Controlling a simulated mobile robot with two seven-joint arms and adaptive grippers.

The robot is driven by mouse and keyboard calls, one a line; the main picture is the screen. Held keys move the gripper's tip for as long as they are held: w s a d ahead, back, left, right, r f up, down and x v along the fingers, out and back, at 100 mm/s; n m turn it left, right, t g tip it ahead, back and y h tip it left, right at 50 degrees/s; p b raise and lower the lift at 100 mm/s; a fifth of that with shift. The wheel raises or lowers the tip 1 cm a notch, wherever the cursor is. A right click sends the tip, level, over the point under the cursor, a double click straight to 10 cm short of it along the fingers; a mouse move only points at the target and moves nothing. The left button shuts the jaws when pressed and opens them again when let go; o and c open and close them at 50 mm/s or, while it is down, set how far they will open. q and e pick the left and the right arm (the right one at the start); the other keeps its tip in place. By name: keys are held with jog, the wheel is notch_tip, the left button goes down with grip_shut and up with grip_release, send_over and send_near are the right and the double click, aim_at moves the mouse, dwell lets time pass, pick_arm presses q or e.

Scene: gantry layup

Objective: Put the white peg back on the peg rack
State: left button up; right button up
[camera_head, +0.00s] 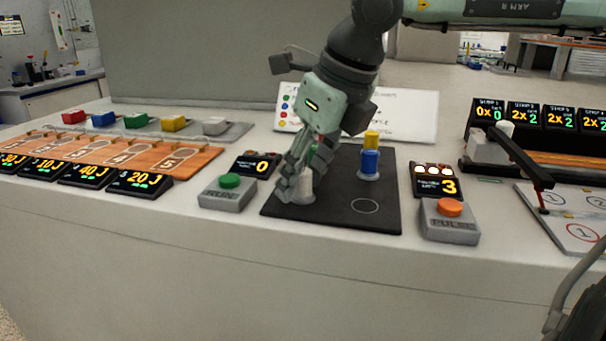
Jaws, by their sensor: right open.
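My right gripper (302,183) reaches down from the top over the left part of a black mat (335,212). Its jaws are open around or just in front of a whitish peg (305,186), which stands on a pale round base on the mat. The fingers hide part of the peg, and I cannot tell whether they touch it. A bit of green shows behind the fingers. On the same mat stands a blue and yellow stack (370,160) on a pale base. I cannot tell for sure which fixture is the peg rack. My left gripper is not in view.
A green button box (228,193) stands left of the mat, an orange one (450,221) right. Small displays stand near both. A numbered wooden board (110,153) and a grey strip with coloured blocks (230,131) are at left. A dark gantry arm (520,160) is at right.

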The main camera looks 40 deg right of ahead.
jog(key=shift+r, duration=0.1)
jog(key=shift+r+p, duration=0.2)
jog(key=shift+p, duration=0.15)
jog(key=v, duration=1.1)
jog(key=shift+s+r, duration=0.2)
jog(key=shift+r, duration=0.1)
